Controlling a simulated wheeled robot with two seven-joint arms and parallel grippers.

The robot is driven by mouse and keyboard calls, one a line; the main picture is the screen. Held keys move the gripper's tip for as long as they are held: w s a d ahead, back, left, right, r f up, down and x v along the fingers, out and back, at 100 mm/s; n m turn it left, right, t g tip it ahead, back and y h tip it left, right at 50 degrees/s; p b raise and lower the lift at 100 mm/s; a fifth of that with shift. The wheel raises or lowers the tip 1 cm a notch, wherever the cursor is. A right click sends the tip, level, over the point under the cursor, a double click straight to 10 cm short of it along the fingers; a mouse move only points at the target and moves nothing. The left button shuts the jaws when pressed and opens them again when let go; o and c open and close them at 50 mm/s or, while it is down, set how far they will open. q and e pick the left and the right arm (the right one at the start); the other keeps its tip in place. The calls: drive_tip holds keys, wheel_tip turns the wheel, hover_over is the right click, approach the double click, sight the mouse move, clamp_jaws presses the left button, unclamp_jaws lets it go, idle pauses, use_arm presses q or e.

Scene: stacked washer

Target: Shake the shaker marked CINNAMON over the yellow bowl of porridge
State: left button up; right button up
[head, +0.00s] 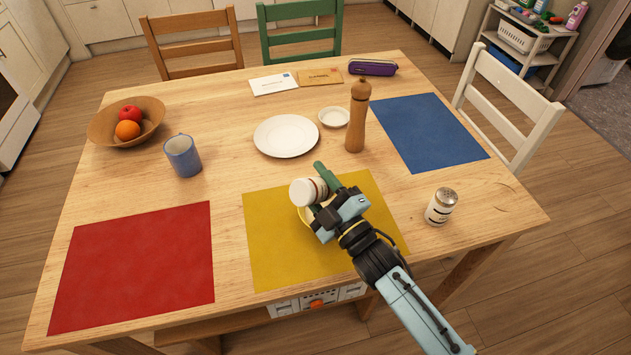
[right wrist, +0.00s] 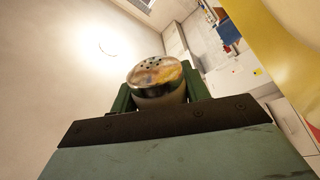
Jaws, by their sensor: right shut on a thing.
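My right gripper (head: 335,203) is shut on a white shaker (head: 306,191), held tilted over on its side with its pale base toward the left of the head view. Its label cannot be read. The right wrist view shows the shaker's perforated metal top (right wrist: 158,72) between the green fingers. The yellow bowl (head: 305,216) sits on the yellow mat below the shaker, mostly hidden by the gripper. A yellow surface, apparently the bowl (right wrist: 285,40), fills the right of the wrist view. The porridge cannot be seen. My left gripper is not in view.
A second shaker (head: 441,207) stands upright right of the yellow mat (head: 270,255); its label is unreadable. A pepper mill (head: 357,117), white plate (head: 286,136) and small dish (head: 334,117) stand behind. A blue mug (head: 183,156) is left. The red mat (head: 135,265) is clear.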

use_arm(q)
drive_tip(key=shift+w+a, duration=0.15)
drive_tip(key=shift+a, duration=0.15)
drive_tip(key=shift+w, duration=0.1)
